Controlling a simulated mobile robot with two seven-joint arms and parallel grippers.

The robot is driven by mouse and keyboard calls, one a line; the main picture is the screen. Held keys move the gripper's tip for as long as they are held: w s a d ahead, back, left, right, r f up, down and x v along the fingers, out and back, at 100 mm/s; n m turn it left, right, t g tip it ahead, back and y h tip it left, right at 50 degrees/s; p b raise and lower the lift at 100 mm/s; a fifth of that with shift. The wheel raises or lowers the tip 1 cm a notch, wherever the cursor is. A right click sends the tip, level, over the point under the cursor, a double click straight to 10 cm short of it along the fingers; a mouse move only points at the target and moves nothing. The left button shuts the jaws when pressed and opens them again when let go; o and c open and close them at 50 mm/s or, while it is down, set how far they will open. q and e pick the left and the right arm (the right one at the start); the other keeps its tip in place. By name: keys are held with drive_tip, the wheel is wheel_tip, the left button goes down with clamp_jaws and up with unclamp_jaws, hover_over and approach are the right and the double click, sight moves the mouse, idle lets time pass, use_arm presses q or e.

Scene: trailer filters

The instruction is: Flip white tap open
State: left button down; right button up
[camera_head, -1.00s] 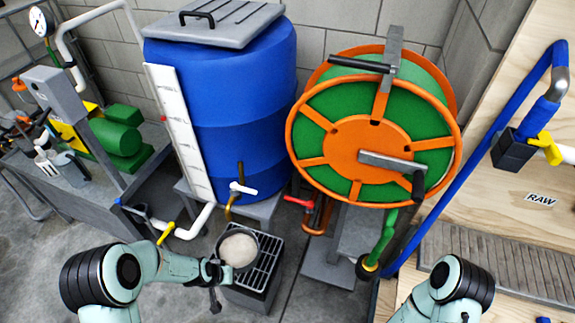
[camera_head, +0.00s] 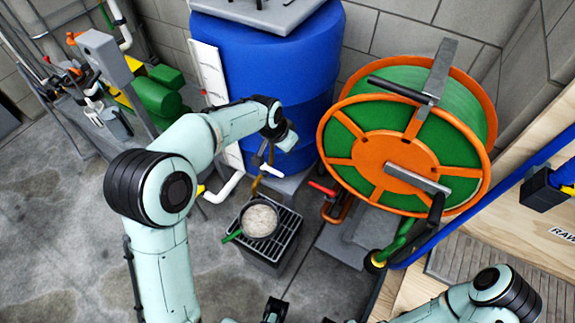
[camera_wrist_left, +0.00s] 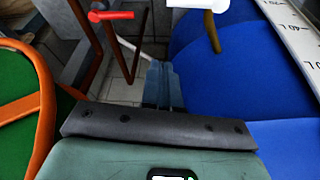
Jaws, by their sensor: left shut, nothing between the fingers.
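The white tap (camera_head: 262,162) is at the foot of the blue barrel (camera_head: 275,75), above a bent brown spout (camera_head: 256,185). Its white handle also shows at the top edge of the left wrist view (camera_wrist_left: 197,3). My left gripper (camera_head: 288,142) is in front of the barrel's lower part, just above and right of the tap in the head view. In the left wrist view its fingers (camera_wrist_left: 163,88) are together and empty, apart from the tap.
A round pan (camera_head: 259,221) with a green handle and pale contents sits on a black grated crate (camera_head: 275,250) below the spout. A red-handled tap (camera_head: 322,189) and an orange and green hose reel (camera_head: 400,150) stand right of the barrel. Bare floor lies at left.

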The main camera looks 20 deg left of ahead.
sight(271, 170)
use_arm(q)
wheel_tip(271, 170, down, 10)
drive_tip(key=shift+s+f, duration=0.15)
idle(0.6)
drive_tip(key=shift+s+a+b, duration=0.1)
drive_tip(key=shift+b, duration=0.25)
